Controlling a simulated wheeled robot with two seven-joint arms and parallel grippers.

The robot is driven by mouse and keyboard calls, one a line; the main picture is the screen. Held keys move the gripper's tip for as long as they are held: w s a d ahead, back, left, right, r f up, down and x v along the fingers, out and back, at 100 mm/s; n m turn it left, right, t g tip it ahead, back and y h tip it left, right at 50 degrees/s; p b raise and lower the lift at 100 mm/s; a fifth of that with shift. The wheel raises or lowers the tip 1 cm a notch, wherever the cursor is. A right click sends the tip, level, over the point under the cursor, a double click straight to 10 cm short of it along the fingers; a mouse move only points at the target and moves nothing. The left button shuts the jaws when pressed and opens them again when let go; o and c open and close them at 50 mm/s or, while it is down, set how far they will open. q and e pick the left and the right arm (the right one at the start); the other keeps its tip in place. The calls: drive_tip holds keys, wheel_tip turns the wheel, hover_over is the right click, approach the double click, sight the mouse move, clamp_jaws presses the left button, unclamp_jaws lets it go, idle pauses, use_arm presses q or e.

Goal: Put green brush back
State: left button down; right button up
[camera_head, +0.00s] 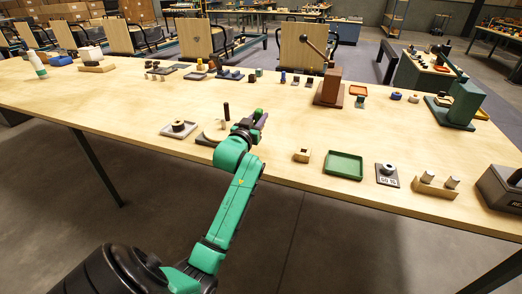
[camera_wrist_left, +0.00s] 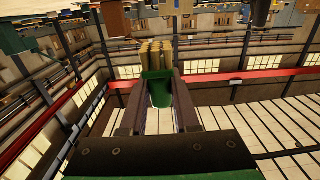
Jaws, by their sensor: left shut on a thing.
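My left gripper (camera_head: 257,123) is above the table's near half, left of centre. In the left wrist view the left gripper (camera_wrist_left: 158,92) is shut on the green brush (camera_wrist_left: 160,90), whose pale tan bristles (camera_wrist_left: 157,56) stick out beyond the fingertips. In the head view the brush is mostly hidden by the gripper. My right gripper is in neither view.
A base with a dark upright post (camera_head: 226,111) stands just left of the gripper, beside a grey tray (camera_head: 166,130). A wooden block (camera_head: 302,155), green tray (camera_head: 345,175) and dark box (camera_head: 500,190) lie along the right front. A brown lever press (camera_head: 328,90) stands behind.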

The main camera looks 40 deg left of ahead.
use_arm(q)
wheel_tip(320, 180, down, 10)
drive_tip(key=shift+d+f+b, duration=0.1)
drive_tip(key=shift+d+b, duration=0.05)
drive_tip(key=shift+b, duration=0.35)
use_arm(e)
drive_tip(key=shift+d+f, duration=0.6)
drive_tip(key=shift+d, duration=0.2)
use_arm(q)
drive_tip(key=shift+f, duration=0.15)
drive_tip(key=c, duration=0.7)
unclamp_jaws()
drive_tip(key=shift+o, duration=0.2)
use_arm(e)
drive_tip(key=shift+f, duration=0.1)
use_arm(q)
drive_tip(key=v, duration=1.2)
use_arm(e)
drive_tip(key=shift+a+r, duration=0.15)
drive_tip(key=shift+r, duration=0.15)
